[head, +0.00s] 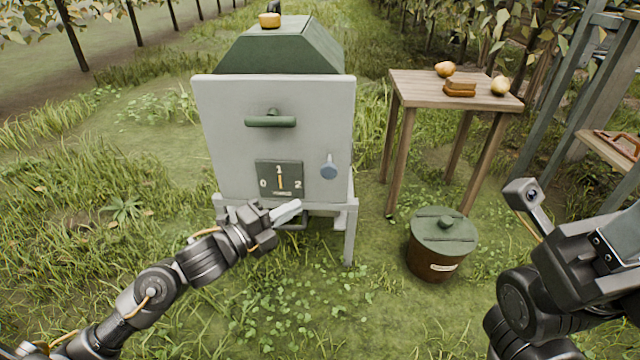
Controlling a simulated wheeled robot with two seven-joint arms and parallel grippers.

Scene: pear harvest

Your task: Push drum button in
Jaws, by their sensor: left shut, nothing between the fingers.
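The grey machine (228,130) with a green sloped top stands at the centre back.
A green handle (270,122) sticks out above the dial. A brown bucket with a green lid (444,231) stands on the grass at right. A wooden table (425,88) behind it holds pears and a brown object (460,89). Open grass lies in front.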

